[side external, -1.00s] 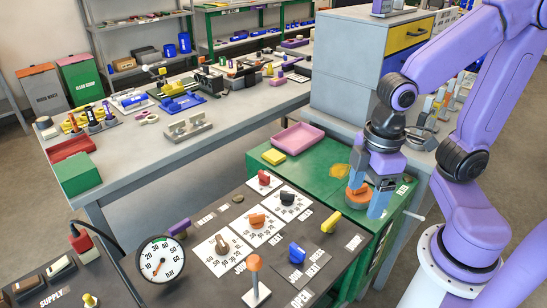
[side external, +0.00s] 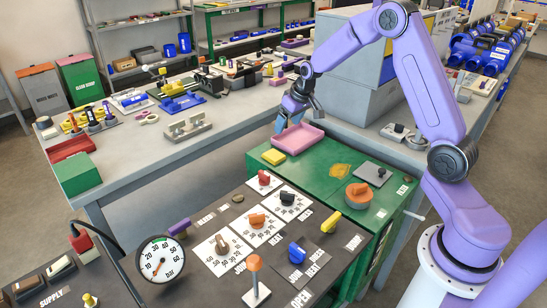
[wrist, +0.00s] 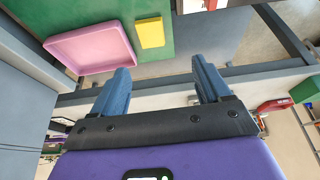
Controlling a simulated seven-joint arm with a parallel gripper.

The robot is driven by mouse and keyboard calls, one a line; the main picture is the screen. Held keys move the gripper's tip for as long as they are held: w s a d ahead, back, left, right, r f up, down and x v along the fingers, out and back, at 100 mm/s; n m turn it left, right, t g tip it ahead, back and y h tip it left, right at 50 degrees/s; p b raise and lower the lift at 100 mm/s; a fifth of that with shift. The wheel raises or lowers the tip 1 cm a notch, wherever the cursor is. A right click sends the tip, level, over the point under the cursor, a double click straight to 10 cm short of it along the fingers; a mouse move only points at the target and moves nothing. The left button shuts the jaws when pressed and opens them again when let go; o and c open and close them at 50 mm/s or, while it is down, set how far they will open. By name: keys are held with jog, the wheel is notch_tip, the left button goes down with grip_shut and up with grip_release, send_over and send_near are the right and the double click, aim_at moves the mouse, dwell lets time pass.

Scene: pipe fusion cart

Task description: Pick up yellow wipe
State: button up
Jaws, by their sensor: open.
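The yellow wipe (side external: 273,157) is a small flat yellow block lying on the green cart top, left of the pink tray (side external: 298,138) in the side view. In the wrist view the wipe (wrist: 150,33) lies beside the pink tray (wrist: 92,48), above the gap between my fingers. My gripper (side external: 284,122) is open and empty, with its blue fingers beyond the tray's far left side in the side view. In the wrist view my gripper (wrist: 162,82) shows two blue fingers spread apart, with nothing between them.
The green cart top (side external: 330,181) also holds an orange round knob-like part (side external: 359,195), a grey plate (side external: 372,173) and a yellow patch (side external: 340,171). A control panel with several knobs stands in front. A grey cabinet (side external: 335,95) rises behind the tray.

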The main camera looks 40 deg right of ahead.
jog(key=d+f, duration=0.1)
jog(key=d, duration=0.1)
send_near(274, 155)
jog(key=shift+x, duration=4.05)
jog(key=c, duration=0.8)
